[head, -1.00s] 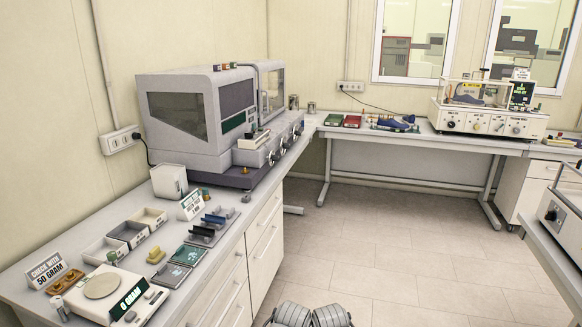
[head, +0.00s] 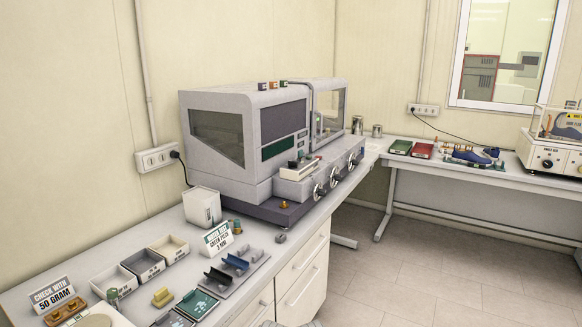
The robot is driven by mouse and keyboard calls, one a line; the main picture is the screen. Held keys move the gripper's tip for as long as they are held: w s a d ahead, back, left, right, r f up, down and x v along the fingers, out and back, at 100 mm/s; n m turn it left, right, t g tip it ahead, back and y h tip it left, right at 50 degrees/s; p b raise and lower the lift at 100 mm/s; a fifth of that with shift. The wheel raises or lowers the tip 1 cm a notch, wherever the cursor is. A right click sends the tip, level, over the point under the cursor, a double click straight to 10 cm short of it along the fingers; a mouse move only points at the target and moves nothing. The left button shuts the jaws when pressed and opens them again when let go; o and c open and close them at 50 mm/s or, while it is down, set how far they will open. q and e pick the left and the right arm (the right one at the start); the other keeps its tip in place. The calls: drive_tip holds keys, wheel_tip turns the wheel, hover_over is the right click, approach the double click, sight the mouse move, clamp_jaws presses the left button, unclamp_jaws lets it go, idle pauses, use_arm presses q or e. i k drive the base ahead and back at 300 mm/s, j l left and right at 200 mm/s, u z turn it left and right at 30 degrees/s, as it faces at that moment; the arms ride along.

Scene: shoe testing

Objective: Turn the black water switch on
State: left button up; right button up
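No switch is clearly marked as the water switch in the head view. A large grey testing machine (head: 258,112) stands on the left bench, with several round knobs or handwheels (head: 337,176) along its front right side. A white tester (head: 562,158) at the right edge, on the far bench, is cut off by the frame. It has a dark knob (head: 547,163) on its front. I cannot tell which of these is the black water switch. Neither of my grippers shows.
The left bench holds several small trays (head: 145,263), a "50 GRAM" sign (head: 54,296), a white box (head: 202,206) and coloured pieces. The far bench (head: 482,171) bears red and green items and a blue shoe (head: 470,156). The tiled floor (head: 440,260) between the benches is open.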

sight(292, 165)
drive_tip(key=i+l, duration=0.4)
drive_tip(key=i+l+z, duration=0.15)
drive_tip(key=i+l, duration=0.25)
drive_tip(key=i, duration=0.15)
drive_tip(key=i+l, duration=0.35)
drive_tip(key=i+l+z, duration=0.1)
drive_tip(key=i+l, duration=0.25)
drive_tip(key=i, duration=0.25)
